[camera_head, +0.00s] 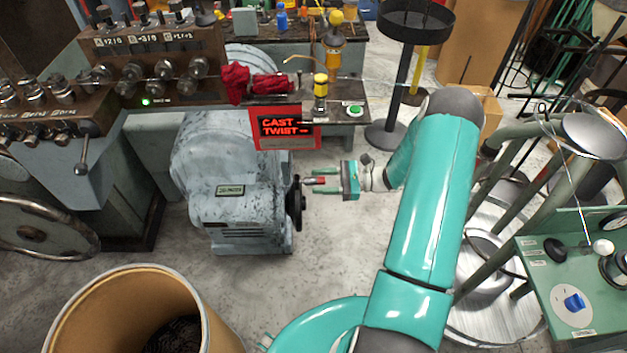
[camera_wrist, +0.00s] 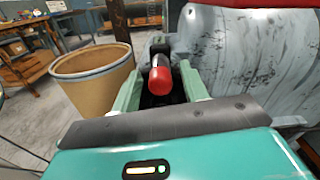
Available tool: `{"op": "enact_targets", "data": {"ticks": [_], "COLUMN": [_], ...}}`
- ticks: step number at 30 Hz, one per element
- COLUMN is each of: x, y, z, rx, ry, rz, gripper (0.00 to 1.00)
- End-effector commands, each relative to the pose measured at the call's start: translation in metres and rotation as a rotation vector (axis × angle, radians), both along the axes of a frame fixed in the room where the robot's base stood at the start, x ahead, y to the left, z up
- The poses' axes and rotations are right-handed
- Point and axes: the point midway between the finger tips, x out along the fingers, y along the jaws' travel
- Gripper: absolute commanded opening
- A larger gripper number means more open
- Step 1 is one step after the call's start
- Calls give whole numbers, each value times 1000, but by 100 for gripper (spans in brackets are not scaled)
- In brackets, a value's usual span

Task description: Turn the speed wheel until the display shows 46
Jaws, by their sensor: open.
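The speed wheel (camera_head: 297,205) is a dark handwheel seen nearly edge-on, on the right side of the grey machine. Its red-tipped handle (camera_head: 318,181) sticks out to the right; in the wrist view the red handle end (camera_wrist: 161,81) faces me. My gripper (camera_head: 312,179) is open, with its green fingers on either side of the handle; the wrist view shows the handle between the fingers (camera_wrist: 162,74), with no clear grip on it. The display (camera_head: 284,126) is a red box with lit red "CAST" and "TWIST" lines; I cannot read a number there.
The grey machine body (camera_head: 232,165) stands left of my gripper. A brown drum (camera_head: 65,310) is at the front left and also shows in the wrist view (camera_wrist: 92,85). A bench (camera_head: 352,108) with a green button is behind. The floor under my gripper is clear.

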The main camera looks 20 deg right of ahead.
Motion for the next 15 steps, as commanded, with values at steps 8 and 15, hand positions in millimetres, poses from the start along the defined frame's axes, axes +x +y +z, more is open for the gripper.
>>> {"op": "enact_targets", "data": {"ticks": [8, 15], "x": [11, 12], "y": [22, 22], "z": [0, 0], "rx": [-1, -1], "ry": [-1, -1], "rz": [0, -1], "gripper": [44, 44]}}
